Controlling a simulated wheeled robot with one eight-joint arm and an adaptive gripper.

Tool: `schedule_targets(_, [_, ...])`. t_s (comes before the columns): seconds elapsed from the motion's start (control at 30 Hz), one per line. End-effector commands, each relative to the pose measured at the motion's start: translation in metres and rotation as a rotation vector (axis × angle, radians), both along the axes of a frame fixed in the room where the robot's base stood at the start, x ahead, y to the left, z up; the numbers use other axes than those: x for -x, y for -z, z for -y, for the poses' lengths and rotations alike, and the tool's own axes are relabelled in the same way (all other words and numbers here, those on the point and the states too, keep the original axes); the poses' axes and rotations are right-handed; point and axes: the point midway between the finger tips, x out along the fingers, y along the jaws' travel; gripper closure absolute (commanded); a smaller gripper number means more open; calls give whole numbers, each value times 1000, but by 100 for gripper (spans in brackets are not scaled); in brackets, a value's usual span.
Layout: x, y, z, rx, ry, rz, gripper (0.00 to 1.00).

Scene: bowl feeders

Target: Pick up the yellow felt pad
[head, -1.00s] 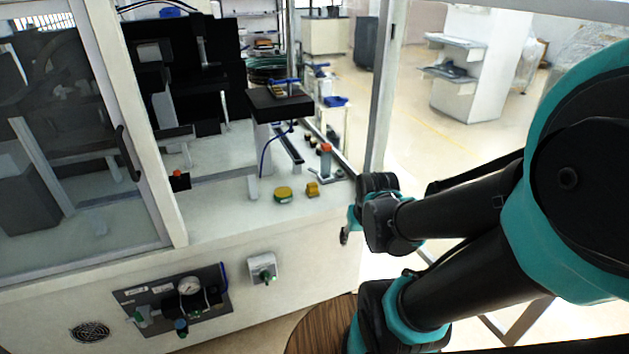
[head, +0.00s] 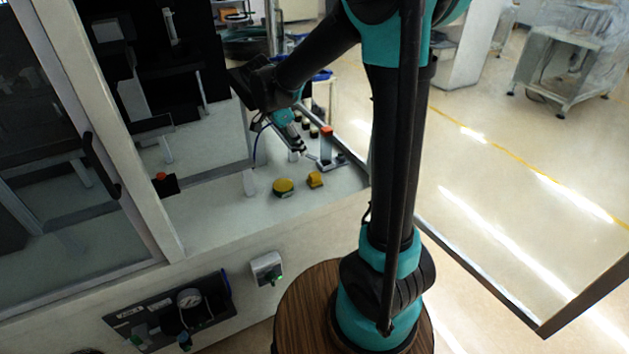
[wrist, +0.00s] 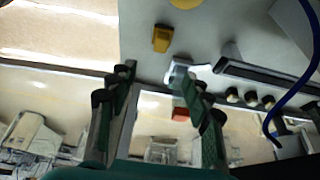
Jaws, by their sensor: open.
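A round, low yellow piece (head: 283,187) with a darker side lies on the pale machine deck in the head view. A smaller yellow block (head: 315,180) lies just to its right. I cannot tell for sure which is the felt pad. In the wrist view the block (wrist: 162,38) is whole, and the round piece (wrist: 186,3) is cut by the top edge. My gripper (wrist: 153,76) is open and empty, apart from both yellow things. In the head view my gripper (head: 301,150) hangs behind them, pointing down and to the right.
A red-topped post (head: 326,146) on a metal base stands right of my gripper. Several small dark-and-pale pegs and a rail lie near it. A blue cable (wrist: 292,95) loops at the right of the wrist view. The deck (head: 225,218) in front of the yellow things is clear.

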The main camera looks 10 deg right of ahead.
Motion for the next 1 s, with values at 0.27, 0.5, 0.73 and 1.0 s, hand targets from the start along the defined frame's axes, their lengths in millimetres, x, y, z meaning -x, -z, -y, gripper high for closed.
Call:
schedule_targets(0.27, [-7, 50, 20, -1, 2, 0, 50])
schedule_targets(0.5, [-12, 89, 36, -1, 0, 1, 50])
schedule_targets(0.73, [-13, 104, 42, -1, -1, 0, 50])
schedule_targets(1.0, [-20, 133, 52, -1, 0, 1, 50])
